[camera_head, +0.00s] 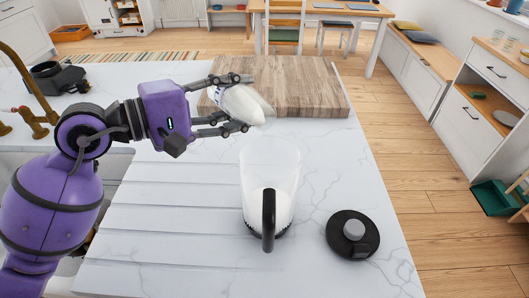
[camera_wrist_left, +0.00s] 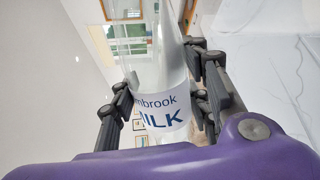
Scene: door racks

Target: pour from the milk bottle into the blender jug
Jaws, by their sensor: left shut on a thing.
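The milk bottle (camera_head: 243,106) is white and held tilted well over, with its end toward the right. My left gripper (camera_head: 236,101) is shut around its body. The left wrist view shows the bottle's label (camera_wrist_left: 162,112), partly reading MILK, between the fingers (camera_wrist_left: 168,90). The blender jug (camera_head: 270,172) is clear with a black handle toward me and stands upright on the counter. Its lower part looks white; I cannot tell if that is milk. The bottle's end is above and behind the jug's rim in the picture. No stream is clearly visible. My right gripper is not in view.
A black round lid-like part (camera_head: 353,235) with a grey knob lies right of the jug. A wooden board (camera_head: 300,85) lies behind it. A brass tap (camera_head: 35,95) and a black appliance (camera_head: 58,78) are at the left. The marble counter (camera_head: 180,225) is clear in front.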

